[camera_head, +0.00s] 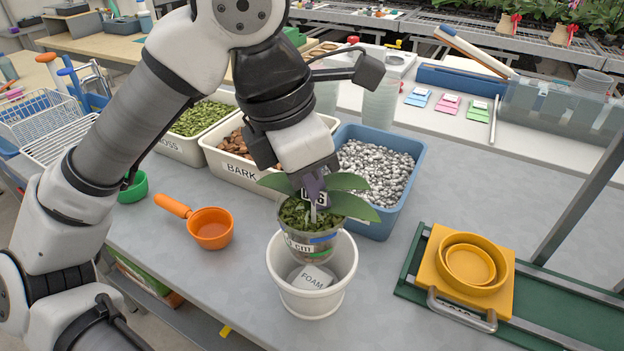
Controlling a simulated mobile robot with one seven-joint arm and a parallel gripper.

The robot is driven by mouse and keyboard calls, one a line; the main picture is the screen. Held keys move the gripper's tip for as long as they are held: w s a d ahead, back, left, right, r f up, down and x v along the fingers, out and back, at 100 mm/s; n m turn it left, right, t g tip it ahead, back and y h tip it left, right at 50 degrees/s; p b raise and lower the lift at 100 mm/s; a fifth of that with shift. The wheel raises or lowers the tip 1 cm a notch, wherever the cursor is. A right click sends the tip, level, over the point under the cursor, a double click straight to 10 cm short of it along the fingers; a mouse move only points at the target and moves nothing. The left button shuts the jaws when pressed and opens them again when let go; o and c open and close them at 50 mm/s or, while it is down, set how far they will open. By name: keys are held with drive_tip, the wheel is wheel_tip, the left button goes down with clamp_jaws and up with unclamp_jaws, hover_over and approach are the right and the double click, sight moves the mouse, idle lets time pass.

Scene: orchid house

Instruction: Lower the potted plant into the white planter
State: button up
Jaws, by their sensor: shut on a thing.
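The potted plant (312,245) is a clear pot filled with green moss, with broad green leaves spreading at the top. My gripper (315,198) is shut on it at the top centre, among the leaves; the fingertips are partly hidden. The white planter (312,302) stands upright on the grey table below the pot. The pot hangs over the planter's back part, and its lower end overlaps the opening in the picture. I cannot tell how far inside the rim it is.
An orange scoop (211,228) and a green cup (134,187) lie to the left. Bins of moss (182,150), bark (240,177) and grey stones (384,228) stand behind. A yellow press-like plate with rings (470,264) sits at right. Bare table lies between planter and plate.

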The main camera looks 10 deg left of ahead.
drive_tip(key=shift+f, duration=0.25)
drive_tip(key=shift+f+b, duration=1.1)
drive_tip(key=shift+f+b, duration=2.8)
drive_tip(key=shift+f, duration=0.25)
idle(0.3)
drive_tip(key=o, duration=0.8)
drive_tip(key=shift+c, duration=1.4)
drive_tip(key=shift+r, duration=0.1)
